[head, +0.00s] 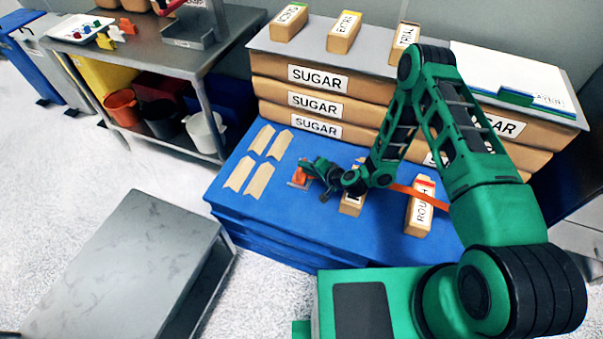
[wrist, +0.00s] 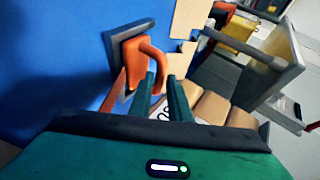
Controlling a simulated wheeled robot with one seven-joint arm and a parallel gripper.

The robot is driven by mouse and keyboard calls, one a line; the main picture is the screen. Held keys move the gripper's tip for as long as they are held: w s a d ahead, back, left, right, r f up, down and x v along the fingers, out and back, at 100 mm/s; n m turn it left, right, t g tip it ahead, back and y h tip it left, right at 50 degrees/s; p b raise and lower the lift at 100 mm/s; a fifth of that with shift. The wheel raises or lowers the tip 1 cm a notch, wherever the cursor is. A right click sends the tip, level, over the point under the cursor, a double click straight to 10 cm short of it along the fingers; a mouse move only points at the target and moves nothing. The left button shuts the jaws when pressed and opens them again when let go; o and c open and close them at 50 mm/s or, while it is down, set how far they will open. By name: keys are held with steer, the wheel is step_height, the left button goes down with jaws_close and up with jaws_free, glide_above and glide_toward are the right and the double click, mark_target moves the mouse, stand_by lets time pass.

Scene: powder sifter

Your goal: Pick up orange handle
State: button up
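The orange handle (wrist: 130,58) is a curved loop fixed to a small grey square plate (wrist: 118,32). In the head view the orange handle (head: 299,175) is small and sits at the left of the blue platform. My gripper (wrist: 161,78) has its two green fingers apart, and the curved end of the handle lies at or between the fingertips. I cannot tell whether they touch it. In the head view my gripper (head: 312,170) is just right of the handle and partly hides it.
The blue platform (head: 232,205) also bears paper pieces (head: 259,181) and a labelled box (head: 420,207). Stacked sugar bags (head: 315,103) stand behind. A grey metal block (head: 130,265) is at front left, and a metal table (head: 130,58) is at back left.

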steer(key=shift+x, duration=1.6)
jaws_close()
steer(key=shift+r, duration=0.1)
